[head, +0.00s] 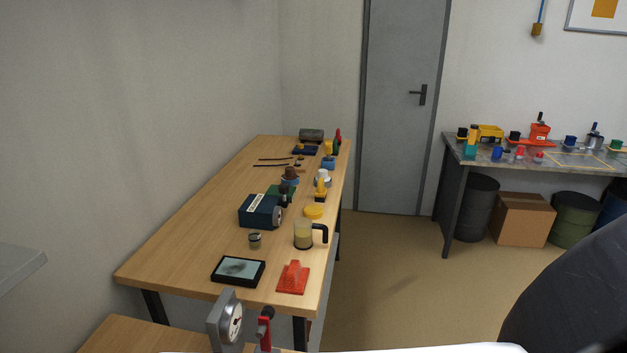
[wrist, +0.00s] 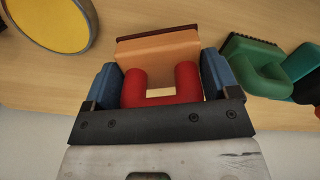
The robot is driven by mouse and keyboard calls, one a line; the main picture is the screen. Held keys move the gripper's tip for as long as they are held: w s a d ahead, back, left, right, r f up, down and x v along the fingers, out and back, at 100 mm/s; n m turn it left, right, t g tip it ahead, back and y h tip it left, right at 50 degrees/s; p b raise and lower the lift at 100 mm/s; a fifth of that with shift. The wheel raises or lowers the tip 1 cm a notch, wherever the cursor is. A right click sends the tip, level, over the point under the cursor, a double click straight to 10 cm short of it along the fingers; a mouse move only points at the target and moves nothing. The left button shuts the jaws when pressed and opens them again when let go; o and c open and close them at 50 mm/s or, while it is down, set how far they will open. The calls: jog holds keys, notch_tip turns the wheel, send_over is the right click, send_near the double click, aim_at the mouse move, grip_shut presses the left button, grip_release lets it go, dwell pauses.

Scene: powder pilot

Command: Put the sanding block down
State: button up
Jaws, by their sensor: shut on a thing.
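The sanding block (wrist: 160,45) shows in the wrist view as a tan block with a dark red edge along its far side and a red loop-shaped handle (wrist: 188,82). My gripper (wrist: 160,88) is shut on the red handle, with one blue finger on each side. The block is over a light wooden surface (wrist: 205,20). I cannot tell whether its underside touches that surface. My gripper does not show in the head view, and I cannot pick out the held block there.
In the wrist view a yellow disc with a grey rim (wrist: 50,22) lies upper left. A green handled object (wrist: 258,68) is close on the right. The head view shows a long wooden table (head: 190,215) with many items, and a grey bench (head: 600,172) at right.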

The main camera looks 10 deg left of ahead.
jog(key=shift+f, duration=1.75)
jog(key=shift+f, duration=0.1)
jog(key=o, duration=0.9)
jog(key=shift+o, duration=0.2)
jog(key=shift+r, duration=3.85)
jog(key=shift+w, duration=0.1)
